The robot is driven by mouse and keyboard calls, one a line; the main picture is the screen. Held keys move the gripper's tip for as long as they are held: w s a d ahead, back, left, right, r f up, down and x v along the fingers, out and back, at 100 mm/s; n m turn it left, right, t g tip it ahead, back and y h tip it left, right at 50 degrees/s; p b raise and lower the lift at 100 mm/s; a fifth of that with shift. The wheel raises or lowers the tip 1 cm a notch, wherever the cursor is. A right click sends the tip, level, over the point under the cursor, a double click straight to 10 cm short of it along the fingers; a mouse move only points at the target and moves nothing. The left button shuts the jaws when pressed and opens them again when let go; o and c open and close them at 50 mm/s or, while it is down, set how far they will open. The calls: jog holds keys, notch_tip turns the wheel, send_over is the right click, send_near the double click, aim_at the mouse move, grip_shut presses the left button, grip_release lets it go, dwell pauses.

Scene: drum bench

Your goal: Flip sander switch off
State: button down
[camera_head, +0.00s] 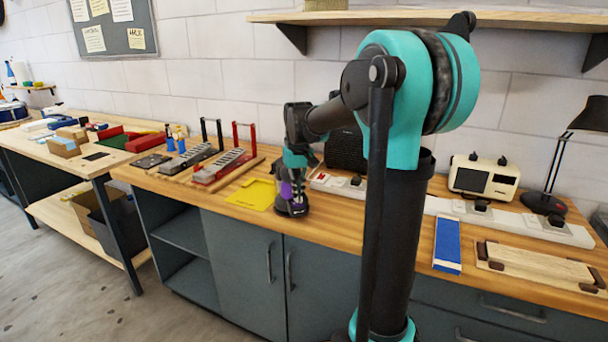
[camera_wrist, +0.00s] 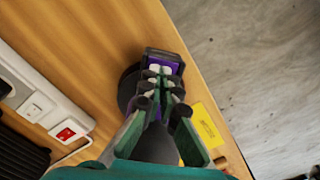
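My gripper (camera_head: 291,191) points down at the front of the wooden bench in the head view. In the wrist view my gripper (camera_wrist: 161,85) reaches over a purple and black object (camera_wrist: 162,58) with a dark round base. The fingertips are close together near it; I cannot tell whether they touch or hold it. A white power strip (camera_wrist: 42,112) carries a red rocker switch (camera_wrist: 67,132) and a white one, left of my gripper in the wrist view. In the head view the strip's red switch (camera_head: 321,178) lies behind and right of my gripper. I cannot identify a sander surely.
A yellow card (camera_head: 254,194) lies left of my gripper. Red and grey racks (camera_head: 220,165) stand further left. A black ribbed box (camera_head: 346,150) is behind. A blue strip (camera_head: 447,242), a wooden board (camera_head: 538,264) and a lamp (camera_head: 560,170) are to the right.

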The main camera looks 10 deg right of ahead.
notch_tip(320, 180, up, 13)
jog(key=d, duration=0.2)
jog(key=shift+m+t, duration=0.5)
jog(key=shift+t, duration=0.4)
jog(key=s+f, duration=0.2)
jog(key=f, duration=0.2)
jog(key=s+d+f, duration=0.1)
jog(key=s+f, duration=0.2)
jog(key=f, duration=0.2)
jog(key=s+d+f, duration=0.1)
jog(key=s+f, duration=0.2)
jog(key=f, duration=0.2)
jog(key=s+d+f+t, duration=0.1)
jog(key=s+f+t, duration=0.1)
jog(key=s+f, duration=1.3)
jog(key=shift+d+f+m, duration=0.2)
jog(key=shift+m, duration=0.2)
jog(key=shift+s, duration=0.1)
